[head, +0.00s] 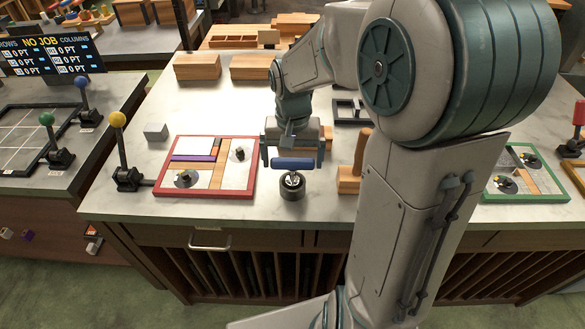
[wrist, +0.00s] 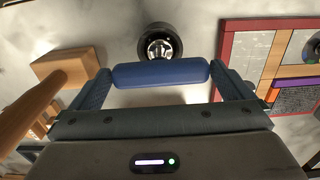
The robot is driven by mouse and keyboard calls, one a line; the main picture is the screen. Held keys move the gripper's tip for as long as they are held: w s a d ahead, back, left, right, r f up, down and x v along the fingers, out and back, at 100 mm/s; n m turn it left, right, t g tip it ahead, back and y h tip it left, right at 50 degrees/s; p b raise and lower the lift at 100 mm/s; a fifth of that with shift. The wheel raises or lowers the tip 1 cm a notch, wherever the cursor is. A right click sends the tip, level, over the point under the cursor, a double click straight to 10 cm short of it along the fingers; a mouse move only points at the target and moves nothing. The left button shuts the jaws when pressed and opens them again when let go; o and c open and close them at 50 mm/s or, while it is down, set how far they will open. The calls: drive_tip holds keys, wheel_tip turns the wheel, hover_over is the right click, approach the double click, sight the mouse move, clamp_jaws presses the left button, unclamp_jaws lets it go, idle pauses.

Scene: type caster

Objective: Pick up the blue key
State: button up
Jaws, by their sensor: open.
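The blue key (head: 295,163) shows as a blue bar-shaped handle above a dark round base with a silver centre (head: 292,189), near the front edge of the workbench. In the wrist view the blue handle (wrist: 160,74) lies crosswise between the fingertips, with the round base (wrist: 160,47) beyond it. My gripper (head: 293,160) is open, with one finger at each end of the handle. The ends lie very close to the fingers; I cannot tell whether they touch. The rest of the key below the handle is hidden.
A red-framed board (head: 247,193) lies left of the key. A wooden block (head: 348,181) stands close on the right. A yellow-knobbed lever (head: 117,120) and a grey cube (head: 156,131) are farther left. A green-framed board (head: 543,197) lies at far right, beyond my arm.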

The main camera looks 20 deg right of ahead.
drive_tip(key=shift+f, duration=0.75)
drive_tip(key=c, duration=0.7)
drive_tip(key=shift+r, duration=0.1)
wheel_tip(320, 180, up, 4)
drive_tip(key=shift+w+f, duration=0.1)
drive_tip(key=w+a+r, duration=0.1)
drive_tip(key=w+r, duration=0.1)
drive_tip(key=w, duration=0.1)
drive_tip(key=w+a+r, duration=0.1)
drive_tip(key=w+r, duration=0.1)
drive_tip(key=w, duration=0.2)
drive_tip(key=w+a+r+b, duration=0.1)
drive_tip(key=w+r, duration=0.2)
drive_tip(key=w, duration=0.1)
drive_tip(key=shift+w, duration=0.1)
